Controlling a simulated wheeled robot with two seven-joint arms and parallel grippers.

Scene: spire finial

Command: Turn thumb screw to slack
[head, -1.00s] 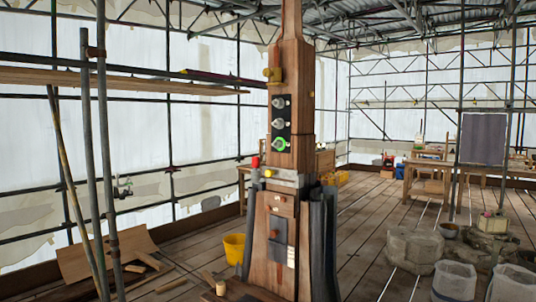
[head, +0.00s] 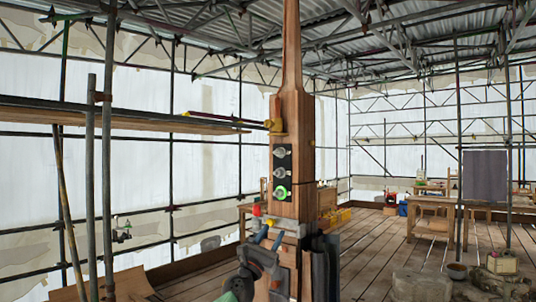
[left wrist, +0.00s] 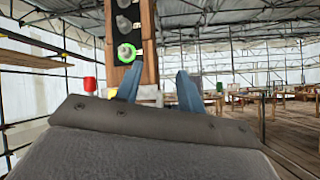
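A wooden spire post (head: 292,110) stands upright in the middle of the head view. A black plate (head: 290,166) on it carries several grey knobs in a column. The lowest knob (head: 280,192) has a bright green ring; it also shows in the left wrist view (left wrist: 126,53). No label shows which is the thumb screw. My left gripper (head: 269,238) has blue fingers, apart and empty, below the green-ringed knob. In the left wrist view the fingers (left wrist: 158,78) point up towards the post, with nothing between them. My right gripper is not in view.
A brass-yellow fitting (head: 275,127) is higher up. Scaffold poles (head: 90,180) stand at left. A workbench (head: 435,215) and stone blocks (head: 420,286) are at right.

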